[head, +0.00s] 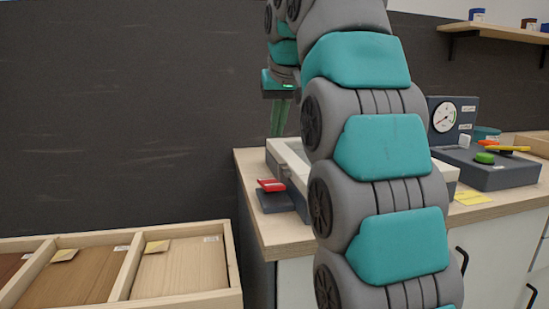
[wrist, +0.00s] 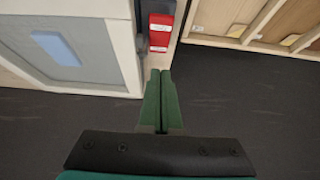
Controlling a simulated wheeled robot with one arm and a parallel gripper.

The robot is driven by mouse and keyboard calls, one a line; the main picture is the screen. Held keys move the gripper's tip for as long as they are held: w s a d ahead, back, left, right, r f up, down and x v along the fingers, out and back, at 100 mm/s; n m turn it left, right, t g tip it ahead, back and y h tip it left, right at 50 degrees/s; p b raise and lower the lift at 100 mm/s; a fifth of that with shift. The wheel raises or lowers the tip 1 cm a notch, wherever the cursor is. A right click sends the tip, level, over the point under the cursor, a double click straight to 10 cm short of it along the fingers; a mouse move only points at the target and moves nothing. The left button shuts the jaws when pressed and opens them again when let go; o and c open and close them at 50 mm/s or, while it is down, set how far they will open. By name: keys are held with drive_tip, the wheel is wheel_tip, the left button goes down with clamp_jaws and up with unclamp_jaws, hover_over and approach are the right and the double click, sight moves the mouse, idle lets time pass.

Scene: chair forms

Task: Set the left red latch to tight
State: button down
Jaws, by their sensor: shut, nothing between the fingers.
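The red latch (head: 271,185) sits on a dark block at the left front of the bench, beside a light-framed box. It also shows in the wrist view (wrist: 160,32) as a red piece with small white labels, just beyond my fingertips. My gripper (wrist: 161,72) is shut and empty, with its green fingers together. In the head view my gripper (head: 278,134) points down behind the box, apart from the latch. The latch's setting words are too small to read. My arm hides much of the box and any latch on its right side.
The light-framed box (head: 287,158) stands on the wooden bench (head: 280,235). A gauge (head: 444,117) and a dark control box with a green knob (head: 485,158) stand to the right. A wooden divided tray (head: 230,270) lies at lower left. Dark wall is behind.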

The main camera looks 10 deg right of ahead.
drive_tip(key=b, duration=0.3)
hover_over(272, 184)
drive_tip(key=s, duration=0.3)
drive_tip(key=f, duration=0.4)
drive_tip(key=shift+w+f, duration=0.25)
drive_tip(key=shift+f, duration=0.15)
drive_tip(key=shift+w+f, duration=0.25)
drive_tip(key=shift+w, duration=0.05)
drive_tip(key=x, duration=0.3)
drive_tip(key=shift+w+f, duration=0.1)
drive_tip(key=shift+f, duration=0.3)
drive_tip(key=shift+s+f, duration=0.2)
drive_tip(key=shift+f, duration=0.65)
drive_tip(key=shift+s+f, duration=0.2)
drive_tip(key=shift+f, duration=0.7)
drive_tip(key=shift+s+f+t+b, duration=0.35)
drive_tip(key=shift+t+b, duration=0.15)
drive_tip(key=shift+b, duration=0.55)
drive_tip(key=shift+s+t+b, duration=0.1)
drive_tip(key=shift+t+b, duration=0.2)
drive_tip(key=shift+b, duration=0.05)
